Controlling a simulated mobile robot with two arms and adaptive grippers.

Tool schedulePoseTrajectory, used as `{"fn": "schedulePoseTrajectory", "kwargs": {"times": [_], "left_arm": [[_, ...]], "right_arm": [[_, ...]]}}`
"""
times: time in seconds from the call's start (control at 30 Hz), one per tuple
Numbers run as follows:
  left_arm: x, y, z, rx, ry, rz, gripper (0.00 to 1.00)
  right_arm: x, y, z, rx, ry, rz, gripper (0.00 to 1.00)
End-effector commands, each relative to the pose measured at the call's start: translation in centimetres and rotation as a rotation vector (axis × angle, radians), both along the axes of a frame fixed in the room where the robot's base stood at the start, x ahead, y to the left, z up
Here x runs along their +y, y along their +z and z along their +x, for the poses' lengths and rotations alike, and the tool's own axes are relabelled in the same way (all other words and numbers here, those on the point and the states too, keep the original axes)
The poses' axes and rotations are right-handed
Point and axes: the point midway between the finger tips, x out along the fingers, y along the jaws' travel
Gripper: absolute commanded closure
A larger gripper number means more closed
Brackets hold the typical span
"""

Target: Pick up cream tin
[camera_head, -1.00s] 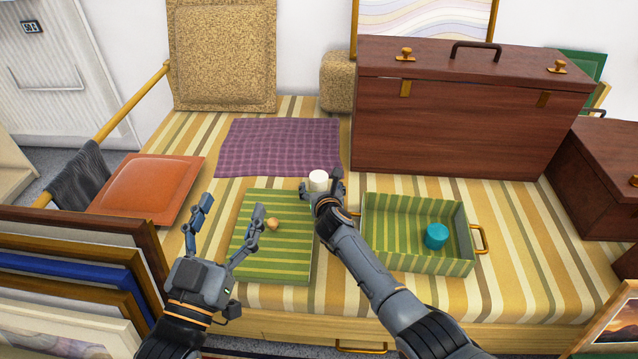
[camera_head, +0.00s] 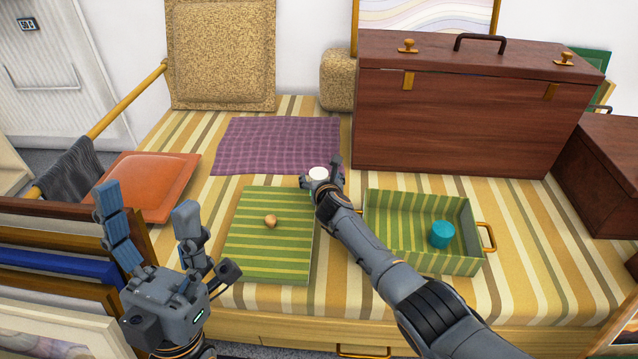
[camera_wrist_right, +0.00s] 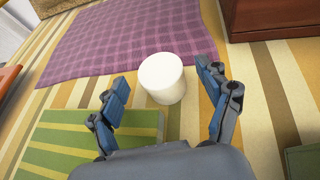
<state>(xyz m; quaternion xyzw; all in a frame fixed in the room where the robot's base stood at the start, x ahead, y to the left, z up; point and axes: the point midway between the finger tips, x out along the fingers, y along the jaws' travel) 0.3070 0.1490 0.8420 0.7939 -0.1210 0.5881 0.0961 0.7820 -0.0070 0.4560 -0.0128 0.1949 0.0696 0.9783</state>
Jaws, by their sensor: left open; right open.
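The cream tin (camera_head: 318,174) is a small white cylinder standing upright on the striped cover, near the front edge of the purple cloth. It also shows in the right wrist view (camera_wrist_right: 162,78), just beyond and between the fingertips. My right gripper (camera_head: 322,184) is open around the near side of the tin; in the wrist view its fingers (camera_wrist_right: 166,92) stand apart on either side, with no clear contact. The arm partly hides the tin's lower part in the head view. My left gripper (camera_head: 150,225) is open and empty, raised at the left above the striped cover.
A green striped lid (camera_head: 262,255) with a wooden knob (camera_head: 271,221) lies left of my right arm. A green striped tray (camera_head: 385,255) holding a teal tin (camera_head: 442,235) is at right. A big brown case (camera_head: 460,115) stands behind. Framed prints (camera_head: 60,268) lean at left.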

Motion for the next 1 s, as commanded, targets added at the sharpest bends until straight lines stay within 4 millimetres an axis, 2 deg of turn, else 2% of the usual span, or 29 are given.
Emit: {"fn": "schedulePoseTrajectory", "kwargs": {"times": [0.17, 0.4, 0.47, 0.7, 0.73, 1.0], "left_arm": [[0.4, 0.0, -1.5, -0.079, -0.005, -0.026, 0.28], [0.4, 0.1, -1.7, -0.086, -0.005, -0.029, 0.28], [0.4, 0.1, -1.7, -0.086, -0.005, -0.028, 0.28], [0.4, 0.1, -1.7, -0.085, -0.004, -0.028, 0.28], [0.4, 0.1, -1.6, -0.085, -0.004, -0.027, 0.28], [0.4, 0.1, -1.6, -0.080, -0.004, -0.027, 0.28]], "right_arm": [[0.1, -0.1, 0.4, -0.001, 0.000, -0.001, 0.23], [0.1, -0.1, 0.4, 0.000, 0.000, -0.001, 0.23], [0.1, -0.1, 0.4, 0.000, 0.000, -0.001, 0.33], [0.1, -0.1, 0.4, 0.000, 0.000, -0.001, 0.82], [0.1, -0.1, 0.4, 0.000, 0.000, -0.001, 0.86], [0.1, 0.0, 0.4, -0.001, 0.000, 0.000, 0.86]]}}
